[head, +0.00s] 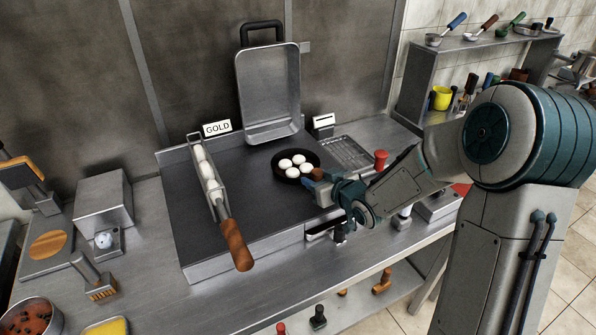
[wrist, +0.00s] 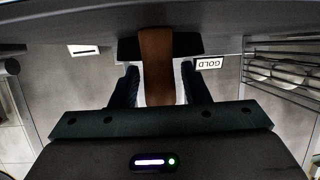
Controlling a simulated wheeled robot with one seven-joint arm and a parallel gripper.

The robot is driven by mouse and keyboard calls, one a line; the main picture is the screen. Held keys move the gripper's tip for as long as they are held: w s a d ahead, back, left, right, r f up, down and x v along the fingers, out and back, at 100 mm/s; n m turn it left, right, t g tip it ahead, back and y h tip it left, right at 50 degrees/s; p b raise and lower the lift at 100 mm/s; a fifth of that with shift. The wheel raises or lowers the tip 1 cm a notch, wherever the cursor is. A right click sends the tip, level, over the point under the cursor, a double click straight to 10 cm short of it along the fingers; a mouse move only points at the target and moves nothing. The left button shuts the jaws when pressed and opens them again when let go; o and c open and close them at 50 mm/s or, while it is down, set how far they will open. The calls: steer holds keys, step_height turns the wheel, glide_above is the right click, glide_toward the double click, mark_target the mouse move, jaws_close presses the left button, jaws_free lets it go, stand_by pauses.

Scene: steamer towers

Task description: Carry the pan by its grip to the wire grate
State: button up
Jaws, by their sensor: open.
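The pan (head: 281,173) is small, round and black, with several white egg-like balls in it. It rests on the dark griddle, right of centre in the head view. Its brown grip (head: 317,173) points right, towards my gripper (head: 316,187). In the wrist view the grip (wrist: 156,70) runs between the two fingers of my gripper (wrist: 159,84). The jaws are open, one finger on each side of the grip; whether either touches it I cannot tell. The wire grate (head: 350,154) appears as a silver rack right of and behind the pan, and looks empty.
A wire basket (head: 205,170) of white balls, with a long wooden handle, lies on the griddle (head: 240,220) at the left. A GOLD sign (head: 217,128) stands behind it. An upright metal tray (head: 268,95) stands behind the pan. A red-topped object (head: 381,159) stands right of the grate.

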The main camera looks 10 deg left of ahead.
mark_target(318, 172)
jaws_close()
steer(key=shift+r, duration=0.1)
steer(key=shift+r, duration=0.2)
steer(key=shift+r+p, duration=1.3)
steer(key=shift+r, duration=0.25)
